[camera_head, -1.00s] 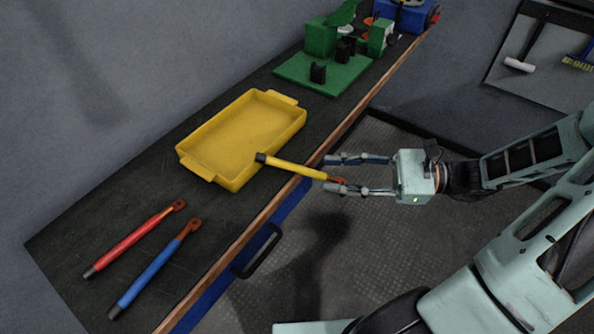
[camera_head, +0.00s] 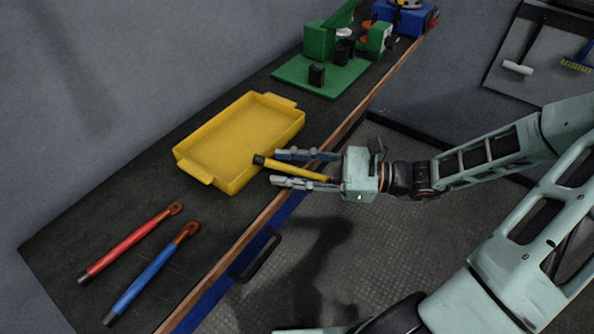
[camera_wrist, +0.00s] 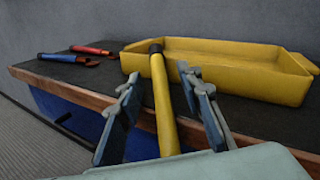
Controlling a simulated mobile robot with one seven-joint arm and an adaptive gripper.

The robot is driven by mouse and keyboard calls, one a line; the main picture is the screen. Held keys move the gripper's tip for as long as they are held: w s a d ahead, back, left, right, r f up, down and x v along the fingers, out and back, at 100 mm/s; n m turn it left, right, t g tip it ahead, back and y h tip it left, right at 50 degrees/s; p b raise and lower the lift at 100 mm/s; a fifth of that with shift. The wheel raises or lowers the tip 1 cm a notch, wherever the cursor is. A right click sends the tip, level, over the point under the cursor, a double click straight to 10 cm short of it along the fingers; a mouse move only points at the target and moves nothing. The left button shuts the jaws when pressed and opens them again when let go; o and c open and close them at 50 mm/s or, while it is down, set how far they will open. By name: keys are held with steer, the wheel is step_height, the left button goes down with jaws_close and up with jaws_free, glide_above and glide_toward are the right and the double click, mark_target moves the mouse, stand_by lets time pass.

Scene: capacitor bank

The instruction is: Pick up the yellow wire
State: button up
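The yellow wire (camera_head: 290,168) is a yellow rod with a black end, lying beside the yellow tray and jutting out past the bench's front edge. My gripper (camera_head: 273,168) is open, with its fingers on either side of the wire. In the wrist view the wire (camera_wrist: 162,105) runs lengthwise between the two spread fingers of my gripper (camera_wrist: 160,85), with a gap on both sides. Its black end points toward the tray. Its near end is hidden by the gripper body.
The yellow tray (camera_head: 181,161) sits on the dark bench. A red wire (camera_head: 128,245) and a blue wire (camera_head: 150,275) lie at the bench's near left. A green fixture (camera_head: 320,75) stands at the far end. A dark handle (camera_head: 257,256) juts from the bench front.

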steer(key=shift+a, duration=0.1)
steer(key=shift+c, duration=0.2)
jaws_close()
steer(key=shift+r, duration=0.2)
